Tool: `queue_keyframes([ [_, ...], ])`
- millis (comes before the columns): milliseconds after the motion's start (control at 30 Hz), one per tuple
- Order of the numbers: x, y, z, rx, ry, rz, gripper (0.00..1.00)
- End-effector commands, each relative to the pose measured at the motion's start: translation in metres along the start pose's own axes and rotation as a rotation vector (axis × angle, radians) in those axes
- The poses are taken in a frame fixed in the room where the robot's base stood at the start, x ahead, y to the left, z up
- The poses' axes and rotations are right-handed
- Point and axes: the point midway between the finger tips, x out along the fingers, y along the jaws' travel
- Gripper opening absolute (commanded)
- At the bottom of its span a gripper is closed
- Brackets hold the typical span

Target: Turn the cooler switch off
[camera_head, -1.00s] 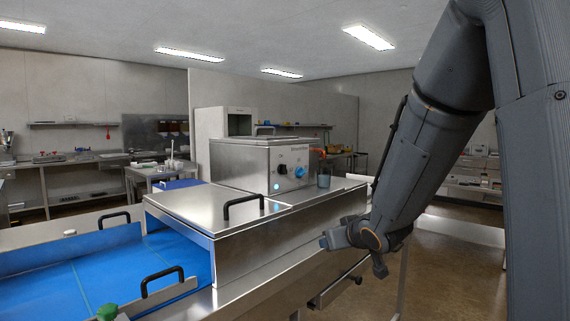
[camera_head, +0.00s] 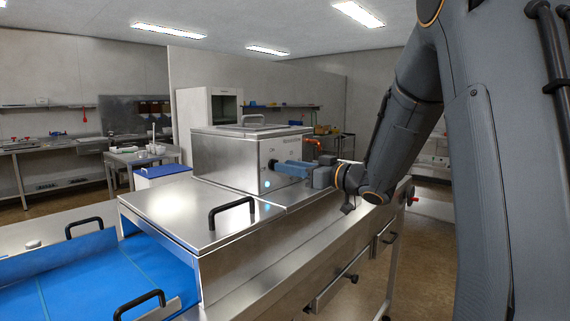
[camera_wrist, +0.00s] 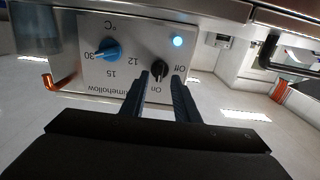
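The cooler (camera_head: 225,160) is a steel box with a control panel, seen upside down in the wrist view (camera_wrist: 85,75). Its black switch knob (camera_wrist: 158,68) sits between "On" and "Off" labels; I cannot tell surely which its pointer faces. A small lamp (camera_wrist: 178,41) next to it glows blue. My gripper (camera_wrist: 159,76) is open, its two fingers pointing at the panel with the tips either side of the knob; contact cannot be told. In the head view my gripper (camera_head: 283,165) reaches the panel from the right and hides part of it.
A blue dial (camera_wrist: 108,49) with temperature marks is beside the switch. An orange-red pipe (camera_head: 313,143) sticks out at the cooler's right. The steel cover (camera_head: 180,210) with a black handle (camera_head: 231,212) and the blue belt (camera_head: 90,280) lie in front. Floor is free at right.

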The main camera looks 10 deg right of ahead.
Motion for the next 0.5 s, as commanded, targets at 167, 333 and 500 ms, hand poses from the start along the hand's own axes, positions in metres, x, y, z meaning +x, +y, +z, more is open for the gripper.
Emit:
queue_keyframes([
  [167,0.017,0.001,0.000,0.001,-0.001,0.001,0.28],
  [333,0.021,0.002,0.000,0.001,-0.001,0.004,0.28],
  [500,0.021,0.003,0.000,0.001,0.000,0.006,0.28],
])
